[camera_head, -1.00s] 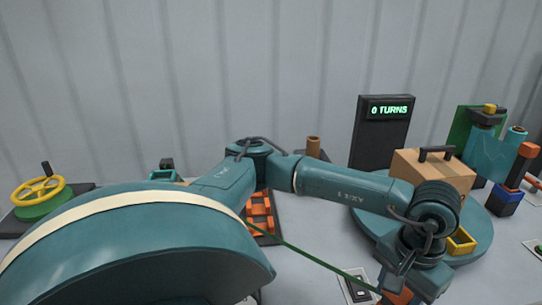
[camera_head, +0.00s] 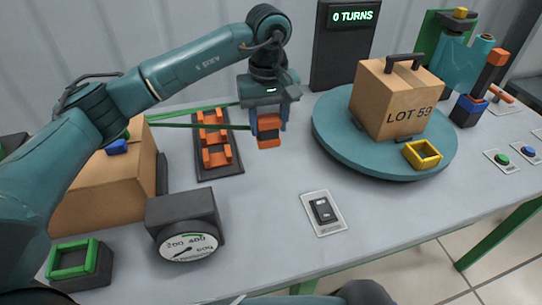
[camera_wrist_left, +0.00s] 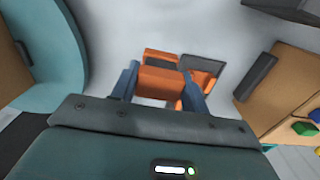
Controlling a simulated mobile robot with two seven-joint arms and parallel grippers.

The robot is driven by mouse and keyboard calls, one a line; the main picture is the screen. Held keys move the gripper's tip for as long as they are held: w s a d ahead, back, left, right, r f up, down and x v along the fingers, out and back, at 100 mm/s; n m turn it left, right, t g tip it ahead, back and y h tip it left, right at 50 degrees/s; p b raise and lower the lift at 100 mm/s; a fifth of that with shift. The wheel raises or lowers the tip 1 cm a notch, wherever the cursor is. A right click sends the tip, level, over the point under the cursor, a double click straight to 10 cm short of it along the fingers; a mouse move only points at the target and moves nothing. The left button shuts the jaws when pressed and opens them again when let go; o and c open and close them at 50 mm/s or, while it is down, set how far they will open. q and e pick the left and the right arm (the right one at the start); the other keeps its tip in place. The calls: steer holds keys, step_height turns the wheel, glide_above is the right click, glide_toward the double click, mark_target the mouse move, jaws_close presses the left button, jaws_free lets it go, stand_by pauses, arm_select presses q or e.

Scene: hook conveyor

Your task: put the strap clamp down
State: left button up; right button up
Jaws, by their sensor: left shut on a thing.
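My left gripper (camera_head: 268,123) is shut on the orange strap clamp (camera_head: 268,139), holding it between the turntable and a dark base plate with an orange holder (camera_head: 216,157). In the left wrist view, the clamp (camera_wrist_left: 160,81) sits between the blue fingers of the gripper (camera_wrist_left: 163,88). Orange parts and a grey plate show just beyond it. Green strap (camera_head: 190,124) runs from near the clamp leftward to a cardboard box (camera_head: 95,190). The clamp appears above the table and off the holder; its exact height is unclear. My right gripper is not in view.
A teal turntable (camera_head: 330,140) carries the LOT 59 box (camera_head: 395,100) and a yellow frame (camera_head: 422,155). A dial scale (camera_head: 188,225) and a green frame (camera_head: 72,258) are at the front left. A switch plate (camera_head: 323,213) lies front centre. The table around it is clear.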

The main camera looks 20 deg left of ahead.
arm_select(q)
steer(key=shift+w+d+f, duration=0.15)
steer(key=shift+w+f, duration=0.05)
steer(key=shift+f, duration=0.05)
steer(key=shift+f+p, duration=0.7)
steer(key=shift+f, duration=4.05)
steer(key=o, duration=0.6)
steer(key=shift+f, duration=0.1)
steer(key=o, duration=0.5)
steer(key=shift+c, duration=0.2)
